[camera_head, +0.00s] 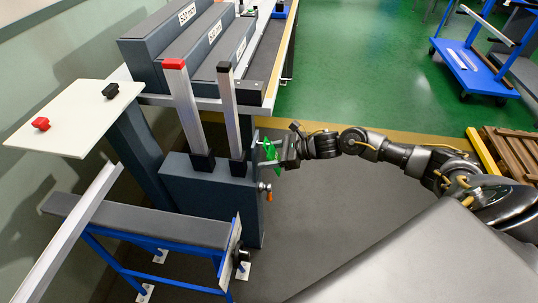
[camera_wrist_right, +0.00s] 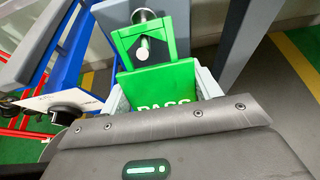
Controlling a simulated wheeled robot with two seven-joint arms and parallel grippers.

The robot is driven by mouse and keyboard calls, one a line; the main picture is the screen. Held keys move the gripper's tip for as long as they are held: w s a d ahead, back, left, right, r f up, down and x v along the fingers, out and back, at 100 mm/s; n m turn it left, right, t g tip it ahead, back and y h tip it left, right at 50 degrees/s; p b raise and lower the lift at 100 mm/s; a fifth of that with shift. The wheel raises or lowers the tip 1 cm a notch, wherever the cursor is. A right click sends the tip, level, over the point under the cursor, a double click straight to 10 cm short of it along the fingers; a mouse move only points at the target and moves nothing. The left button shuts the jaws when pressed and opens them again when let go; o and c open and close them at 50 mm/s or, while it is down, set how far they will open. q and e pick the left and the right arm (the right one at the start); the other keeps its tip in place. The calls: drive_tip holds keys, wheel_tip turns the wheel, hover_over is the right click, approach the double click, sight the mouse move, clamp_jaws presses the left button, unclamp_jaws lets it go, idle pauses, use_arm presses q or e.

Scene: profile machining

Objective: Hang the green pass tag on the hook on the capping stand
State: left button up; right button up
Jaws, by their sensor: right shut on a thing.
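The capping stand (camera_head: 205,190) is a dark grey block, with two metal profiles standing upright in it, one topped red and one black. My right gripper (camera_head: 279,153) is at the stand's right side, shut on the green pass tag (camera_head: 268,150). In the right wrist view the tag (camera_wrist_right: 168,80) shows the partly covered word PASS, its lower part between the pale fingers. A metal hook or peg (camera_wrist_right: 143,17) shows at the tag's open upper frame. I cannot tell whether the frame is around it or only in front of it. My left gripper is out of view.
A white table (camera_head: 75,120) holds a red cap (camera_head: 41,124) and a black cap (camera_head: 110,90). A grey bench with blue legs (camera_head: 140,222) stands in front of the stand. A blue cart (camera_head: 475,70) is far right.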

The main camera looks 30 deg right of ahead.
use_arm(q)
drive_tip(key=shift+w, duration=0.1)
use_arm(e)
drive_tip(key=shift+s+f, duration=0.15)
drive_tip(key=shift+f, duration=0.1)
drive_tip(key=o, duration=1.1)
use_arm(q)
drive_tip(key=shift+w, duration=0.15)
use_arm(e)
drive_tip(key=shift+r, duration=0.1)
drive_tip(key=shift+d+r, duration=0.1)
drive_tip(key=shift+d, duration=0.15)
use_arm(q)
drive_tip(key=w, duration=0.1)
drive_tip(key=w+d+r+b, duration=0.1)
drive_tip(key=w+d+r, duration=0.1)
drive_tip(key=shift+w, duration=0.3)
use_arm(e)
drive_tip(key=v, duration=1)
drive_tip(key=shift+s+r, duration=0.1)
